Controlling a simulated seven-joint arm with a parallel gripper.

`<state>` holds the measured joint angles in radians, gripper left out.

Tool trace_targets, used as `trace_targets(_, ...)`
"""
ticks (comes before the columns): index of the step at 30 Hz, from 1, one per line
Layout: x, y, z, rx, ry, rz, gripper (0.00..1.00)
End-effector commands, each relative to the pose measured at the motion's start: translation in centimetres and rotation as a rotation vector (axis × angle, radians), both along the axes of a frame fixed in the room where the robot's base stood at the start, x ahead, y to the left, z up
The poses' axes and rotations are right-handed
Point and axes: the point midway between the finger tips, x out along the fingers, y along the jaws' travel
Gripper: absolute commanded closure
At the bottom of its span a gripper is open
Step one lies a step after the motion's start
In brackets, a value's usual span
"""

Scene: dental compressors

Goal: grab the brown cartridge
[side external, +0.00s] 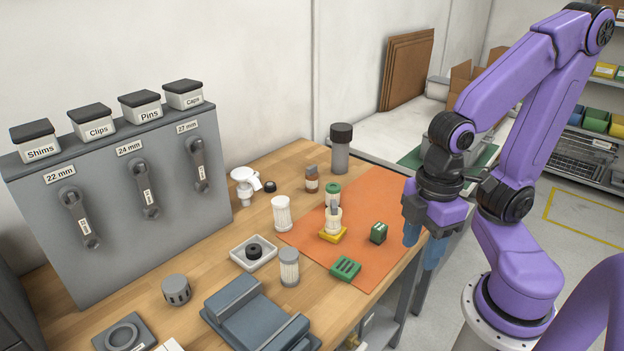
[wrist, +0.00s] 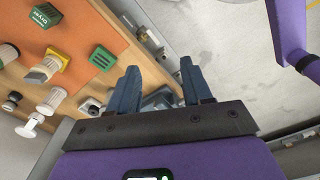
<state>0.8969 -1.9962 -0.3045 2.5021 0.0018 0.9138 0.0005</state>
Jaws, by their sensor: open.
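The only brown piece I can pick out as the cartridge is a small brown cylinder (side external: 312,179) with a pale label band and a greyish top. It stands upright on the wooden table in the side view, behind the orange mat. I cannot make it out in the wrist view. My gripper (side external: 424,245) hangs at the right edge of the table, well to the right of the brown cylinder and apart from it. In the wrist view my gripper (wrist: 160,87) has its blue fingers wide apart with nothing between them.
The orange mat (side external: 372,195) holds a white fitting on a yellow base (side external: 333,225) and green blocks (side external: 345,268). A tall grey bottle (side external: 341,150) stands behind the brown cylinder. White filters (side external: 282,214) and a white valve (side external: 245,185) stand to the left.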

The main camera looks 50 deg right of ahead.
Motion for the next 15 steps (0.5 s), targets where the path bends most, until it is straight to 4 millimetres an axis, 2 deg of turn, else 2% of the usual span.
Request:
trace_targets(7, 0.1, 0.0, 0.0, -0.001, 0.000, 0.000, 0.50)
trace_targets(9, 0.6, 0.2, 0.1, -0.012, -0.005, 0.005, 0.50)
trace_targets(11, 1.6, 0.5, 0.1, -0.031, -0.014, 0.014, 0.50)
trace_targets(14, 4.5, 1.3, 0.3, -0.087, -0.038, 0.042, 0.50)
trace_targets(15, 6.0, 1.6, 0.4, -0.116, -0.049, 0.057, 0.50)
